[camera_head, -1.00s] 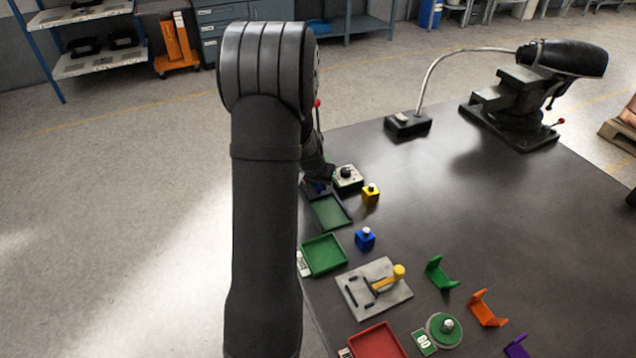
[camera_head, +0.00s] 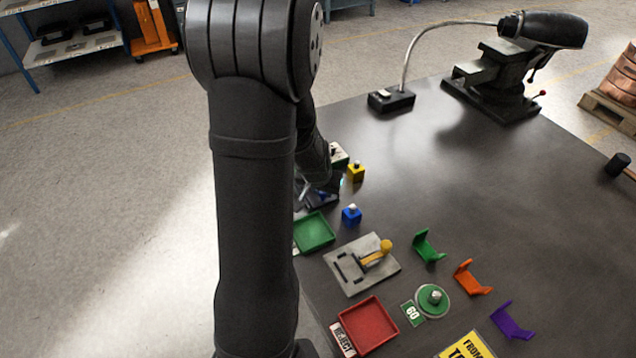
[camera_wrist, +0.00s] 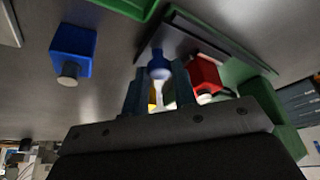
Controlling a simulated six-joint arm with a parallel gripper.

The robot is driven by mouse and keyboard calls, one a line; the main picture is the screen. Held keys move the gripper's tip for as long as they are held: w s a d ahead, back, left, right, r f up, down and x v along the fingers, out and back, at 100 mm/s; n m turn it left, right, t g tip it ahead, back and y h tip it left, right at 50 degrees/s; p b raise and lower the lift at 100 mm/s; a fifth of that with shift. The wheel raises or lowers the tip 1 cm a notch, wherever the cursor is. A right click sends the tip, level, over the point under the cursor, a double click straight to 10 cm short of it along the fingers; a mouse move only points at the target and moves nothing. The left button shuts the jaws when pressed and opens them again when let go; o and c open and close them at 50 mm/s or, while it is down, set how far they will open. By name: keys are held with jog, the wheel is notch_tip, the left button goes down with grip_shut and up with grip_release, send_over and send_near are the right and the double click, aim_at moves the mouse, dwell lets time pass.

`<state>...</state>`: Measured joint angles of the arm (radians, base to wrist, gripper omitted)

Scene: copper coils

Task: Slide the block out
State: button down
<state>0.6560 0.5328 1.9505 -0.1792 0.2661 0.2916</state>
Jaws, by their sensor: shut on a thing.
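My gripper (camera_wrist: 160,92) is shut on a small blue knob (camera_wrist: 158,64). In the wrist view, the knob sits between the two fingers, by a dark flat piece (camera_wrist: 190,40) with green edging beside it. A red block (camera_wrist: 204,72) shows just right of the fingers, and a yellow piece is partly hidden between them. In the head view, my arm covers most of the gripper and what it holds. A blue block (camera_head: 351,215) with a pale knob stands apart from the gripper; it also shows in the wrist view (camera_wrist: 73,50).
A yellow block (camera_head: 356,172) stands close beside the gripper. A green tray (camera_head: 315,232), a grey plate with a yellow handle (camera_head: 352,275) and a red tray (camera_head: 368,326) lie nearer. Green (camera_head: 427,246), orange (camera_head: 470,278) and purple (camera_head: 512,320) brackets stand right. The table's middle is clear.

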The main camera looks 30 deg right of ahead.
jog(key=shift+s, duration=0.25)
jog(key=c, duration=1.2)
grip_release()
jog(key=shift+s+a+r, duration=0.1)
jog(key=shift+r, duration=0.4)
jog(key=v, duration=1.6)
jog(key=shift+s+r, duration=0.1)
jog(key=shift+r, duration=0.05)
jog(key=x, duration=1.7)
jog(key=shift+a, duration=0.1)
